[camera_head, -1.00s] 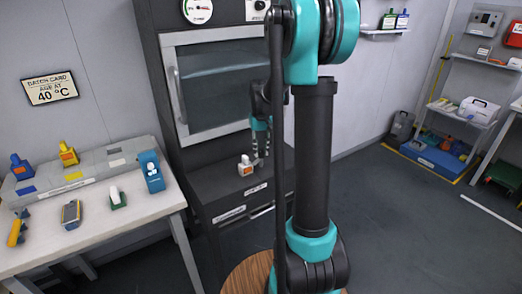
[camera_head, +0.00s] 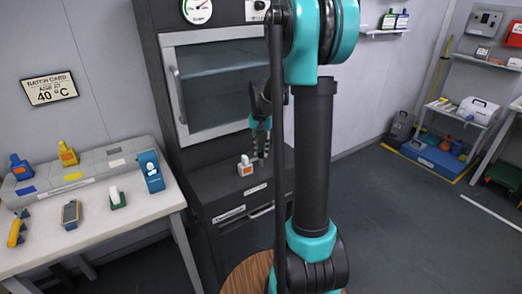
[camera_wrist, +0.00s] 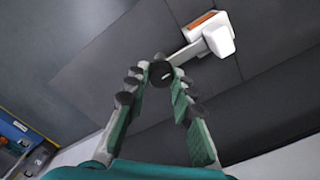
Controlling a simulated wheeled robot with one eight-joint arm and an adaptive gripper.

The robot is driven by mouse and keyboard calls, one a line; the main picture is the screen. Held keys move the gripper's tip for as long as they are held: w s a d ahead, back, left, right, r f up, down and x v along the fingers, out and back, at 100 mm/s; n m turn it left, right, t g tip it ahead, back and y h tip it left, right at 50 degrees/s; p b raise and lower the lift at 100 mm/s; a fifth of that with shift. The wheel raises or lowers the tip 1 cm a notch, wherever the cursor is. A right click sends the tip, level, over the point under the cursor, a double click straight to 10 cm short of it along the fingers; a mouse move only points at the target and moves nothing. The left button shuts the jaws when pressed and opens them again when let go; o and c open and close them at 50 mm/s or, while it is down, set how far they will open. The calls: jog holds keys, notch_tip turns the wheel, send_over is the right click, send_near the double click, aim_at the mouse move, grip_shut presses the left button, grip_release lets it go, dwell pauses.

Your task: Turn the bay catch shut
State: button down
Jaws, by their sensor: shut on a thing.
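In the wrist view, a small round black knob (camera_wrist: 161,73) with a pale line on its face sits between my fingertips. I take it to be the bay catch. A flat pale bar runs from beside it toward a white block with an orange patch (camera_wrist: 215,36); I cannot tell whether they are joined. My gripper (camera_wrist: 160,76) is shut on the knob. In the head view my gripper (camera_head: 262,156) points down at the ledge below the cabinet window, just right of the white block (camera_head: 245,166). The knob cannot be made out there.
The dark cabinet (camera_head: 158,95) has a windowed door (camera_head: 212,82) above the ledge. Shelves stand at far right. The floor (camera_head: 400,230) at right is clear.

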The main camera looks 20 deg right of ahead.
aim_at(261, 151)
jog(key=c, duration=1.3)
grip_release()
notch_tip(261, 151, up, 12)
jog(key=s+a+f+n+t, duration=0.1)
jog(key=s+f+n+t, duration=0.1)
jog(key=s+f, duration=0.6)
jog(key=s+a+f+n+t, duration=0.2)
jog(key=s+f, duration=0.7)
jog(key=s, duration=0.7)
jog(key=shift+s+f+n, duration=0.15)
jog(key=shift+s+n, duration=0.05)
jog(key=shift+n, duration=0.6)
